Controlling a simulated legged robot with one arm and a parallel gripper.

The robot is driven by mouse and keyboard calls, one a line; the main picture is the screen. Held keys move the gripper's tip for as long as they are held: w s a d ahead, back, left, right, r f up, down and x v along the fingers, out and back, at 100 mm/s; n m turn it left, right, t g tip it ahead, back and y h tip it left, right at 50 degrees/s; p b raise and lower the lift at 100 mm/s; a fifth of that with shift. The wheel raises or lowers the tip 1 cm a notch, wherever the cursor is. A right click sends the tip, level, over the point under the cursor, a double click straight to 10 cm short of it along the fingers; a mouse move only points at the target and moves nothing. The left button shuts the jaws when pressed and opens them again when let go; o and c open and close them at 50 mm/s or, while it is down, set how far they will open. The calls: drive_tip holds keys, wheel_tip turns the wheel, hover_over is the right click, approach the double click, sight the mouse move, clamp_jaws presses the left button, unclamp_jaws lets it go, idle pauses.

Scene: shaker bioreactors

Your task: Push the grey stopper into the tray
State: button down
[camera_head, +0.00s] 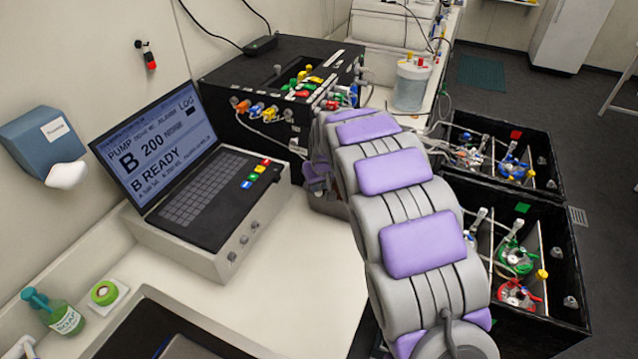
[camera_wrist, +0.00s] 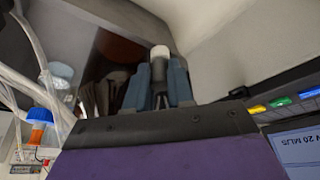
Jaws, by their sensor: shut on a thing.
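My gripper (camera_wrist: 160,80) shows in the wrist view with its blue-grey fingers closed around a dark piece with a pale grey top (camera_wrist: 160,53). This piece may be the grey stopper; most of it is hidden between the fingers. In the head view my arm reaches towards the black pump box, and its end is largely hidden behind its own links. Two black open trays (camera_head: 575,270) (camera_head: 550,150), holding flasks with coloured caps, stand right of my arm. I cannot tell which one is the task's tray.
A laptop console (camera_head: 200,190) stands left of my arm. The black pump box (camera_head: 250,90) with coloured fittings is behind it. A clear vessel (camera_head: 411,85) stands further back. Loose tubes (camera_wrist: 40,50) cross the wrist view's left side.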

drive_tip(key=shift+f, duration=0.15)
drive_tip(key=c, duration=0.9)
unclamp_jaws()
drive_tip(key=p+v, duration=0.3)
drive_tip(key=v, duration=1.4)
drive_tip(key=s+d+m+g, duration=0.1)
drive_tip(key=s+d, duration=0.3)
drive_tip(key=s, duration=0.3)
drive_tip(key=s+d+r+m+g+h, duration=0.1)
drive_tip(key=s+d, duration=0.3)
drive_tip(key=s, duration=0.3)
drive_tip(key=s+d+m+g, duration=0.1)
drive_tip(key=s+d, duration=0.3)
drive_tip(key=s, duration=0.3)
drive_tip(key=s+d+f+m+g, duration=0.1)
drive_tip(key=s+d+f, duration=0.1)
drive_tip(key=s, duration=0.9)
drive_tip(key=s+d+f+m+g, duration=0.1)
drive_tip(key=s+d+g, duration=0.1)
drive_tip(key=s, duration=0.9)
drive_tip(key=shift+s+d+f+h, duration=0.15)
drive_tip(key=shift+d+f+h, duration=0.05)
drive_tip(key=shift+f+h, duration=0.15)
